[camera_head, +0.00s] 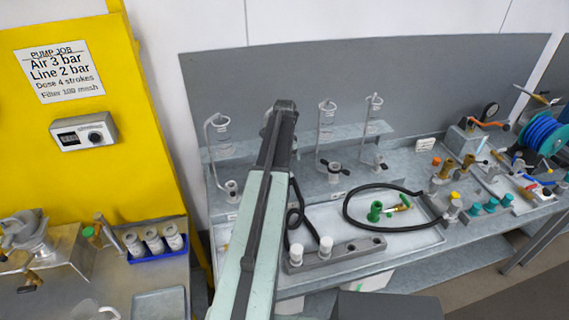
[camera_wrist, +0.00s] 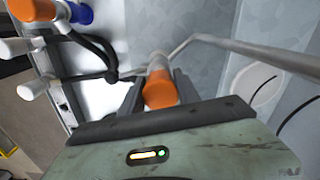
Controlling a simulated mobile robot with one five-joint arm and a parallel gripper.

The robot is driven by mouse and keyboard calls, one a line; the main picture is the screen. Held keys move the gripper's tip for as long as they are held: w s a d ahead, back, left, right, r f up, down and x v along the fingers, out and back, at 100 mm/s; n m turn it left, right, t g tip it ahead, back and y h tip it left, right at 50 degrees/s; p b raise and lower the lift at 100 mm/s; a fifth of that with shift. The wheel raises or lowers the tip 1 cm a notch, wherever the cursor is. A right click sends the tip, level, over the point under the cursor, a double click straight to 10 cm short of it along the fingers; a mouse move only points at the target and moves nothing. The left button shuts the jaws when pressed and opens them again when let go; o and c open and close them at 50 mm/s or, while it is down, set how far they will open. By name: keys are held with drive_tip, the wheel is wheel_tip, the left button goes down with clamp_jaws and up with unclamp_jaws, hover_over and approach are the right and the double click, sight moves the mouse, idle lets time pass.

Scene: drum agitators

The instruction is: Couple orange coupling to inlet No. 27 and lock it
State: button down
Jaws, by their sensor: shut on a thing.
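In the wrist view an orange coupling (camera_wrist: 160,92) sits between the two dark fingers of my gripper (camera_wrist: 158,85), which is shut on it. A pale metal stub continues beyond the coupling, close to a bent grey pipe (camera_wrist: 245,50). I cannot tell whether coupling and pipe are joined. In the head view my arm hides the gripper and the coupling. Inlet No. 27 cannot be made out, as no such number is readable. Another orange end piece (camera_wrist: 32,9) next to a blue part (camera_wrist: 78,13) shows at the wrist view's top left.
A grey block with white-capped posts (camera_head: 326,246) stands at the bench front. A black hose (camera_head: 352,197) loops around a green fitting (camera_head: 375,211) on the tray. Glass stands (camera_head: 327,125) line the back. Several fittings and a blue hose reel (camera_head: 543,133) crowd the right.

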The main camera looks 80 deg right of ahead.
drive_tip(key=shift+f+b, duration=0.35)
idle(0.5)
drive_tip(key=c, duration=0.8)
unclamp_jaws()
drive_tip(key=shift+c, duration=0.4)
drive_tip(key=shift+r, duration=0.1)
wheel_tip(320, 180, up, 10)
drive_tip(key=p, duration=1)
drive_tip(key=shift+r, duration=0.1)
drive_tip(key=shift+f, duration=0.2)
